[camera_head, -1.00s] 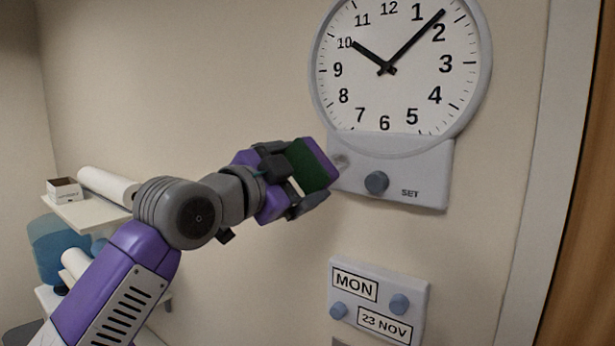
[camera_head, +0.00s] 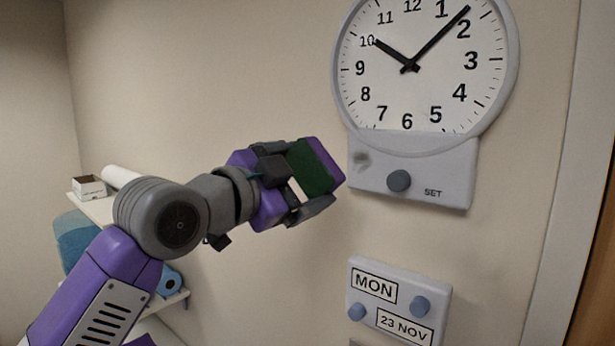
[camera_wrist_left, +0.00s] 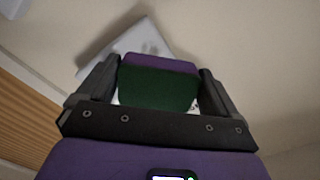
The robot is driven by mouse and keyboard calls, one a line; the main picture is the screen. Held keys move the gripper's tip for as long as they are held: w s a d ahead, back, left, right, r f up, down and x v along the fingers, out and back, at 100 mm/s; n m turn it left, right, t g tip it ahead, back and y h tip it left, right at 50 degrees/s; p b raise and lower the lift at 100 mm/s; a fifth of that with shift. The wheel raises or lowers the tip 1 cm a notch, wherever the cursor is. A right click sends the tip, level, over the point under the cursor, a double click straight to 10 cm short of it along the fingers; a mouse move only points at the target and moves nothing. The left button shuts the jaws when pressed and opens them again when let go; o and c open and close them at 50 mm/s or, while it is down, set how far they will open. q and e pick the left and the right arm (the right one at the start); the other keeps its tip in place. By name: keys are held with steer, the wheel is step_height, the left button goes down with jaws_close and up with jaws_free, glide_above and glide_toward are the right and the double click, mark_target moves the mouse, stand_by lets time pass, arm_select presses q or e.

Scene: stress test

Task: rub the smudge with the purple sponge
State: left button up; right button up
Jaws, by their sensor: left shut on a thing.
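My left gripper (camera_head: 299,178) is shut on the purple sponge (camera_head: 327,163), which has a dark green side. In the left wrist view the sponge's green face (camera_wrist_left: 158,88) sits between the two fingers, with its purple part beyond. A faint grey smudge (camera_head: 361,159) shows on the pale panel (camera_head: 440,178) under the clock, at the panel's upper left. In the head view the sponge appears just left of the panel, with a small gap in the picture between it and the smudge. My right gripper is not in view.
A date plate (camera_head: 396,295) is mounted lower on the wall. A shelf with a small box (camera_head: 89,187) and a white roll (camera_head: 119,176) is at left.

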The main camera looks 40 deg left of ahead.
mark_target(364, 167)
arm_select(q)
steer(key=shift+w, duration=0.15)
stand_by(0.3)
steer(key=shift+w+d+p, duration=0.1)
steer(key=shift+w+p, duration=0.95)
steer(key=shift+w, duration=2.45)
steer(key=shift+w, duration=1)
steer(key=shift+d, duration=0.15)
steer(key=shift+d+f, duration=0.1)
steer(key=shift+d, duration=0.9)
steer(key=shift+d+b, duration=0.4)
steer(key=shift+d, duration=0.4)
